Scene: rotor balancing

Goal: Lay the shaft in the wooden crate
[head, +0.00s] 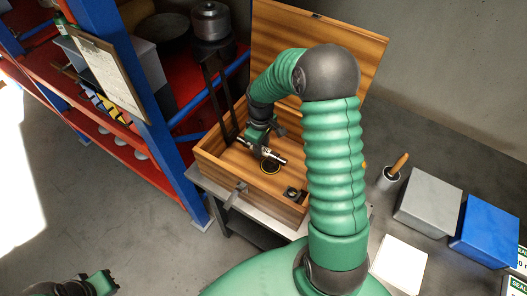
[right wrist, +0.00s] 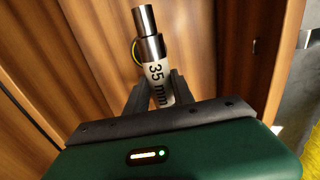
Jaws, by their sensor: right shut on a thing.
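The wooden crate (head: 272,207) stands on a table with its lid raised at the back. My right arm reaches over it, and my right gripper (head: 262,151) is down inside the crate's opening. It is shut on the shaft (head: 275,156), a short stepped metal cylinder. In the right wrist view the shaft (right wrist: 149,45) carries a white band marked "35 mm" and sticks out past the fingers, with wooden boards behind it. I cannot tell whether the shaft touches the crate floor. My left gripper (head: 103,281) is at the lower left, away from the crate; its jaw opening is unclear.
A dark ring (head: 270,168) and a small dark block (head: 294,193) lie in the crate. A blue and red shelf (head: 150,100) stands close at left. Grey (head: 430,200) and blue (head: 487,228) boxes and a wooden-handled tool (head: 397,165) are at right.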

